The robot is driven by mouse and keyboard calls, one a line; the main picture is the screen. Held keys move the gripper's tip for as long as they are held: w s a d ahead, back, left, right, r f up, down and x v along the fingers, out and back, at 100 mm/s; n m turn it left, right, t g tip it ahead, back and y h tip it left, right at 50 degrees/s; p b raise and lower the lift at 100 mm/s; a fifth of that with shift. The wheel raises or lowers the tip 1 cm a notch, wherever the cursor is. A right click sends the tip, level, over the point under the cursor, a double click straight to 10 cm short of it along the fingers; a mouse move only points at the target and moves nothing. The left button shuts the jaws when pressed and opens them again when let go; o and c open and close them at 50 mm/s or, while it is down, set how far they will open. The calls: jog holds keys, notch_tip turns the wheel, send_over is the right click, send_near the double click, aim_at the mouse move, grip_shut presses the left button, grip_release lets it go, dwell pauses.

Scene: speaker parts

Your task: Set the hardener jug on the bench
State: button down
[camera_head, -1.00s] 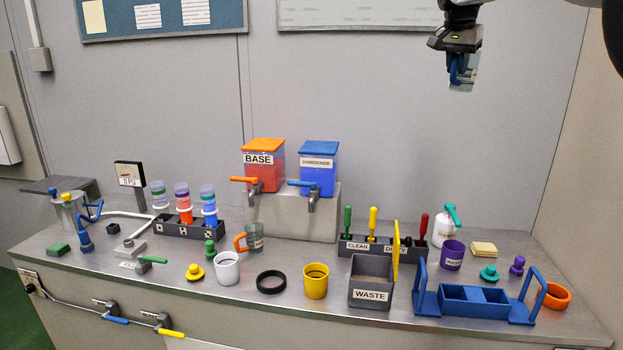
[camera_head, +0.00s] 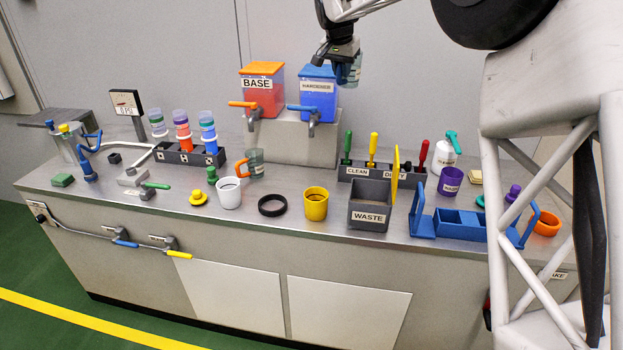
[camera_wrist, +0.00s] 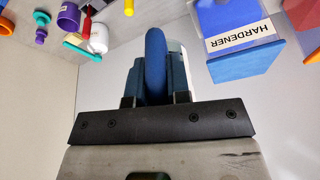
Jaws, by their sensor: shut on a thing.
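My gripper (camera_head: 338,58) is shut on the blue handle of the hardener jug (camera_head: 354,70), a clear jug, and holds it in the air well above the bench (camera_head: 215,263). In the head view the jug is just right of the top of the blue HARDENER dispenser (camera_head: 318,94). In the wrist view the blue handle (camera_wrist: 155,62) stands between my fingers (camera_wrist: 153,95), and a strip of the clear body shows behind it. The rest of the jug is hidden there.
An orange-handled jug (camera_head: 255,163) stands before the dispenser block (camera_head: 300,142). A white cup (camera_head: 229,192), black ring (camera_head: 272,205), yellow cup (camera_head: 315,204) and WASTE bin (camera_head: 370,205) line the front. Bare bench shows between the dispenser block and that row.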

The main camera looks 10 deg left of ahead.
jog(key=s+a+f+n, duration=0.1)
jog(key=s+a+f, duration=0.2)
jog(key=a+f, duration=0.75)
jog(key=s+a+f+n, duration=0.2)
jog(key=s+a+f, duration=0.2)
jog(key=a+f, duration=0.6)
jog(key=s+a+f, duration=0.1)
jog(key=a+f, duration=0.1)
jog(key=f, duration=0.5)
jog(key=s+a+f, duration=0.2)
jog(key=f, duration=0.4)
jog(key=shift+s+a+f+n+y, duration=0.2)
jog(key=shift+f+n+y, duration=0.1)
jog(key=shift+f+y, duration=0.1)
jog(key=shift+w+r, duration=0.1)
jog(key=w+d, duration=0.9)
jog(key=d, duration=0.6)
jog(key=shift+w, duration=0.4)
jog(key=shift+f, duration=1.75)
